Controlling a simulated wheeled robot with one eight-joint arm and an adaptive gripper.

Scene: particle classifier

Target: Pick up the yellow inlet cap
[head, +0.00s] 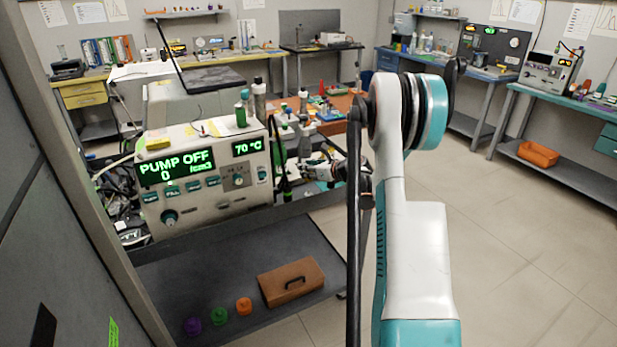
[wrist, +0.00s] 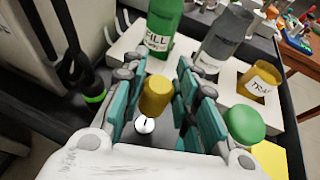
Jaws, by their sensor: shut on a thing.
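The yellow inlet cap (wrist: 155,97) is a short yellow cylinder. In the wrist view it sits between the teal fingers of my gripper (wrist: 158,82), which is shut on it. A small white round part with a dark mark (wrist: 144,125) shows just below the cap; I cannot tell whether they touch. In the head view my gripper (head: 325,170) is small and partly hidden at the bench, right of the pump unit, and the cap cannot be made out there.
A green bottle marked FILL (wrist: 164,28), a grey bottle (wrist: 226,42), a yellow labelled cup (wrist: 258,82) and a green rounded cap (wrist: 244,124) stand close around my gripper. The pump unit (head: 205,185) reads PUMP OFF. A brown case (head: 291,281) lies on the lower shelf.

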